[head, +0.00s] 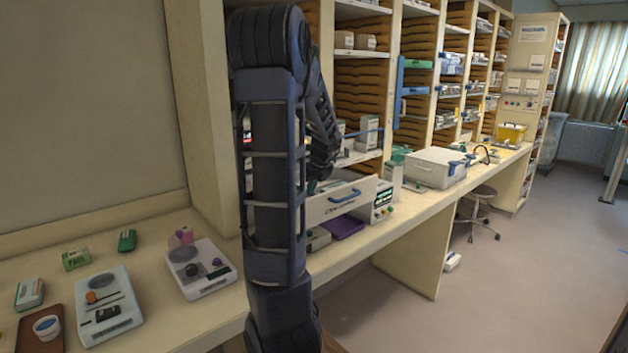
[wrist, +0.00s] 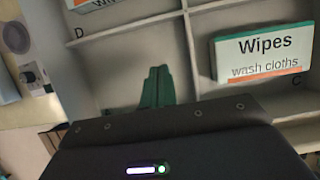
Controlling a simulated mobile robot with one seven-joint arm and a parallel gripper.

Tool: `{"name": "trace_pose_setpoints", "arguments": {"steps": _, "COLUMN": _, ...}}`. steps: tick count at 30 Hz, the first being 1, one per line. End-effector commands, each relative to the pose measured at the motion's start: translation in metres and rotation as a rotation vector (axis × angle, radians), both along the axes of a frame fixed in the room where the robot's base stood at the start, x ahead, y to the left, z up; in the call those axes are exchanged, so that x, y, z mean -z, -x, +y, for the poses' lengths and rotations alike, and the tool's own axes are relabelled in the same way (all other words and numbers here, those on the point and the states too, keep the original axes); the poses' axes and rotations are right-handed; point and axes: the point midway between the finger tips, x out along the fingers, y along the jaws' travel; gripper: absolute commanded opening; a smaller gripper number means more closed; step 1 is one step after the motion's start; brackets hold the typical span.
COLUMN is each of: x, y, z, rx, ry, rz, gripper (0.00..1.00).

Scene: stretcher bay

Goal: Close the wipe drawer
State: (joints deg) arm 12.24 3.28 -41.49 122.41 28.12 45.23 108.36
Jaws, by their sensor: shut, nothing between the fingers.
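In the wrist view, a pale divided interior (wrist: 130,40) carries the letters D and C. A "Wipes wash cloths" box (wrist: 262,52) lies in the right compartment. My gripper (wrist: 158,70) has its dark green fingers together, over or in the left compartment, with nothing between them.
The counter's left part holds two pale devices (head: 108,306) (head: 199,269), a brown tray (head: 42,335) and small boxes. A purple item (head: 343,228) and a device with a screen (head: 382,203) sit by the drawer. A white case (head: 437,168) stands farther right. The floor (head: 500,290) is mostly clear.

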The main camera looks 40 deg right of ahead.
Motion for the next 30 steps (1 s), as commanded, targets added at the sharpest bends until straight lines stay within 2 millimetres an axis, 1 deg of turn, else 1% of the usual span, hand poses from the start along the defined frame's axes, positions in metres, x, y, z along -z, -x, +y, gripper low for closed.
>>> {"name": "trace_pose_setpoints", "arguments": {"steps": 1, "x": 0.009, "y": -0.003, "z": 0.0, "rx": 0.0, "ry": 0.0, "rz": 0.004, "gripper": 0.0}}
{"name": "trace_pose_setpoints", "arguments": {"steps": 5, "x": 0.027, "y": -0.01, "z": 0.0, "rx": 0.001, "ry": 0.0, "rz": 0.003, "gripper": 0.0}}
{"name": "trace_pose_setpoints", "arguments": {"steps": 9, "x": 0.026, "y": -0.03, "z": 0.0, "rx": -0.002, "ry": 0.002, "rz": 0.001, "gripper": 0.0}}
{"name": "trace_pose_setpoints", "arguments": {"steps": 15, "x": 0.025, "y": -0.046, "z": 0.0, "rx": -0.001, "ry": 0.001, "rz": 0.001, "gripper": 0.0}}
{"name": "trace_pose_setpoints", "arguments": {"steps": 19, "x": 0.025, "y": -0.05, "z": 0.0, "rx": -0.001, "ry": 0.001, "rz": 0.001, "gripper": 0.0}}
{"name": "trace_pose_setpoints", "arguments": {"steps": 28, "x": 0.025, "y": -0.05, "z": 0.0, "rx": -0.001, "ry": 0.001, "rz": 0.0, "gripper": 0.0}}
{"name": "trace_pose_setpoints", "arguments": {"steps": 30, "x": 0.025, "y": -0.054, "z": 0.0, "rx": -0.001, "ry": 0.002, "rz": 0.001, "gripper": 0.0}}
